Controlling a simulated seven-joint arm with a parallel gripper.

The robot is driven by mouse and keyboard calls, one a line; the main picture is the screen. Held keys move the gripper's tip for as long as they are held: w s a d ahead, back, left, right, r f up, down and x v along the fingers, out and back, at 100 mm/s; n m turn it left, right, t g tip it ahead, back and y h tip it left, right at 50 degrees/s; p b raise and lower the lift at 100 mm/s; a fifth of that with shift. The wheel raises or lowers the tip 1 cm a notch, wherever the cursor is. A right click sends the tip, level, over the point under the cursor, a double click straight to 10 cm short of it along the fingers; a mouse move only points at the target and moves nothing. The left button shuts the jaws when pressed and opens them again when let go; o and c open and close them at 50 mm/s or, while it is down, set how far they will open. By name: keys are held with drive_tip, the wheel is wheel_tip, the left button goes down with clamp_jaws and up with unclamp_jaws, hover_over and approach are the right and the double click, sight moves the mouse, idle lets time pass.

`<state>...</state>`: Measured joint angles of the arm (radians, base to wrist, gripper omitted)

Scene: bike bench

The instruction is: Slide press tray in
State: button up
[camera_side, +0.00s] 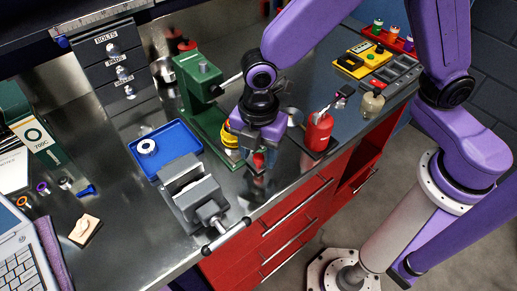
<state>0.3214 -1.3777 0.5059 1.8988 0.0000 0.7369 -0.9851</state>
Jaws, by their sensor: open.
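A green press (197,90) stands on the metal bench left of my arm, with a dark lever on its right side. Its green base (213,128) runs toward the front of the bench, and a yellow round part (229,136) shows at its end. My gripper (258,172) points down just right of this part, low over the bench. It is open. A small red piece shows by the fingers; I cannot tell whether it touches them. My gripper and wrist hide part of the press's front end. I cannot make out a separate press tray there.
A blue tray (183,138) with a white ring (147,146) lies left of the press. A grey vise (192,192) stands in front of it. A red bottle (318,131) stands right of my gripper. Grey drawers (112,64) stand behind. The bench's front edge is close.

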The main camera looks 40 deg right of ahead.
clamp_jaws()
drive_tip(key=shift+w, duration=2.5)
unclamp_jaws()
drive_tip(key=shift+r, duration=0.1)
wheel_tip(320, 180, up, 17)
drive_tip(key=shift+r, duration=0.15)
drive_tip(key=shift+c, duration=0.4)
